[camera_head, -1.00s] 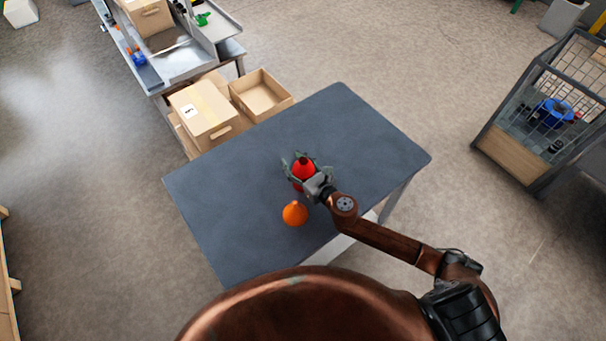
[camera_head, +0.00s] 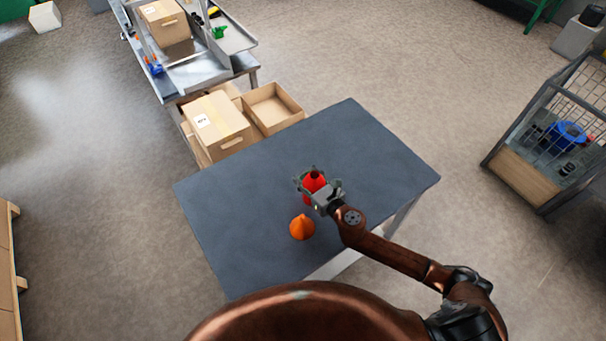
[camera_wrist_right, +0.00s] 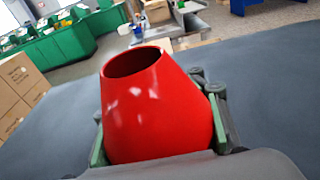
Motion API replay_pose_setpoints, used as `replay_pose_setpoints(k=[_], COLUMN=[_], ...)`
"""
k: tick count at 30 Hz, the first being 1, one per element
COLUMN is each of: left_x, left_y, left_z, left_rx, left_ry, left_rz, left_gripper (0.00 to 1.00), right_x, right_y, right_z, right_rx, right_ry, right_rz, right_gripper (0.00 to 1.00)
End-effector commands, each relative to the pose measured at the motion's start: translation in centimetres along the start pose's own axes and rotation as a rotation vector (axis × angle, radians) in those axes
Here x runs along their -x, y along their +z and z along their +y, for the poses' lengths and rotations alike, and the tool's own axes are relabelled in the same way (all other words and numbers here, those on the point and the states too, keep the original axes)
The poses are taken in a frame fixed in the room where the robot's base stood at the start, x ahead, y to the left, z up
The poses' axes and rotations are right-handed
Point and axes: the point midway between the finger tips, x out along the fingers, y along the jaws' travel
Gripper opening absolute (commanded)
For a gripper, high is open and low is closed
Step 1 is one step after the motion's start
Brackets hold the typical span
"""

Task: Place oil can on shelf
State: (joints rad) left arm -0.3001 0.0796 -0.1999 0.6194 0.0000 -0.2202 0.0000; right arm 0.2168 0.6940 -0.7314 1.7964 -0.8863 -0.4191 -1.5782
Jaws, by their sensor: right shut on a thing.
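A red, tapering vessel with a round dark opening at its top (camera_head: 311,185) is on or just above the dark table; I cannot tell which. It fills the middle of the right wrist view (camera_wrist_right: 160,110), upright. I take it for the oil can, though no spout shows. My right gripper (camera_head: 318,187) is shut on it, with green-grey fingers on both sides of its body. An orange, rounded object with a narrow top (camera_head: 302,228) stands on the table, apart from the gripper and nearer to me. My left gripper is not in view.
The dark table (camera_head: 240,190) is otherwise clear. Beyond its far left edge are cardboard boxes (camera_head: 215,125) and a metal workbench (camera_head: 205,75). A wire-sided cage (camera_head: 530,170) stands at the right. No shelf is clearly identifiable. A wooden unit (camera_head: 8,270) shows at the left edge.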

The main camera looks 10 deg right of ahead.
Motion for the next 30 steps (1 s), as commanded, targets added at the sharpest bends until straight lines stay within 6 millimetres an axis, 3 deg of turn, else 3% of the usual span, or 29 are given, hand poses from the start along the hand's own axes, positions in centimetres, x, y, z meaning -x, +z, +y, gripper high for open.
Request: replay_pose_setpoints(k=[5,22,30], left_x=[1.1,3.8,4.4], left_y=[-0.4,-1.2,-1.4], left_z=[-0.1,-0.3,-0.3], left_rx=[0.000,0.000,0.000], left_ry=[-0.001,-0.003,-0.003], left_rz=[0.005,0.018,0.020], left_gripper=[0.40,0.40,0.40], right_x=[0.3,5.4,8.4], right_y=[2.2,7.2,8.1], right_z=[0.1,2.5,4.1], right_rx=[0.002,-0.001,0.000], right_ry=[0.002,0.003,0.003], right_rz=[-0.004,-0.003,-0.002], right_gripper=[0.00,0.00,0.00])
